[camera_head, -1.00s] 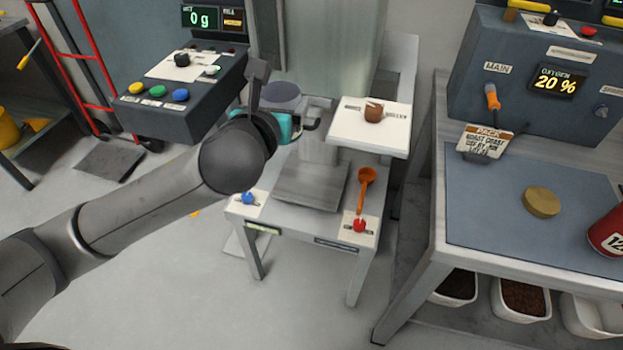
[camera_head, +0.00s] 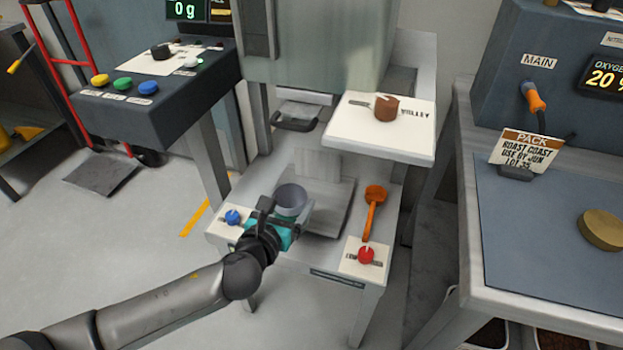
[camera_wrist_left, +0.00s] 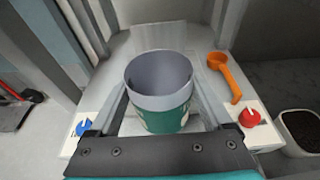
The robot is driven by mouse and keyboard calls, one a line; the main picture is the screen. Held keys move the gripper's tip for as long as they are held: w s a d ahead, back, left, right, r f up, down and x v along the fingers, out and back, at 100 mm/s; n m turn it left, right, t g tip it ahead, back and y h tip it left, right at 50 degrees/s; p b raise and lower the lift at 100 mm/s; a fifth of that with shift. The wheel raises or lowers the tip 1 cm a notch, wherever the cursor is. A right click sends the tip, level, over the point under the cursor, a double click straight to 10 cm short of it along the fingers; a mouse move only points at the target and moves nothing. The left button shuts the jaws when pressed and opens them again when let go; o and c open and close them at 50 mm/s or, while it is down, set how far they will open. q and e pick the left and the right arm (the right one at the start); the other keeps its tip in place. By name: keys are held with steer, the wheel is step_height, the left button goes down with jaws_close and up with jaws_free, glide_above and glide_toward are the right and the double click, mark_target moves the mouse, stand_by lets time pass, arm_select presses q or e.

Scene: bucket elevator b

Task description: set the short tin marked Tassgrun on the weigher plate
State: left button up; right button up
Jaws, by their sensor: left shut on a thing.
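My left gripper (camera_head: 287,218) is shut on the short open tin (camera_head: 291,197), which is grey with a teal band. The tin is upright, over the left part of the grey weigher plate (camera_head: 326,207). In the left wrist view the tin (camera_wrist_left: 160,84) sits between the two fingers, its mouth facing up and its inside plain grey. I cannot read its name, and its base is hidden, so I cannot tell whether it touches the plate. The display (camera_head: 187,10) reads 0 g. My right gripper is not in view.
A blue knob (camera_head: 233,217) lies left of the plate. An orange scoop (camera_head: 374,203) and a red knob (camera_head: 366,256) are on its right. A white shelf (camera_head: 350,128) with a brown knob overhangs behind. A bench (camera_head: 497,245) stands at the right.

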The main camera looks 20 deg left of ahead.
arm_select(q)
steer(key=w+b, duration=0.1)
steer(key=w, duration=0.3)
steer(key=w+b, duration=0.1)
steer(key=w, duration=0.3)
steer(key=w+b, duration=0.2)
steer(key=w, duration=0.2)
steer(key=shift+w+d, duration=0.25)
steer(key=shift+w, duration=0.6)
steer(key=shift+f+b, duration=0.35)
steer(key=shift+b, duration=0.05)
steer(key=shift+f+b, duration=0.6)
steer(key=shift+f, duration=0.15)
steer(key=shift+f+b, duration=0.35)
steer(key=shift+f, duration=0.3)
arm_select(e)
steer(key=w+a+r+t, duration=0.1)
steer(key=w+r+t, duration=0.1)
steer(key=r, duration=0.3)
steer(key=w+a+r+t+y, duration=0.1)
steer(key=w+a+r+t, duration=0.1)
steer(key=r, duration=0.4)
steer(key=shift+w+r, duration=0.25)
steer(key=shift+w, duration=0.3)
arm_select(q)
steer(key=shift+f, duration=0.1)
steer(key=o, duration=1)
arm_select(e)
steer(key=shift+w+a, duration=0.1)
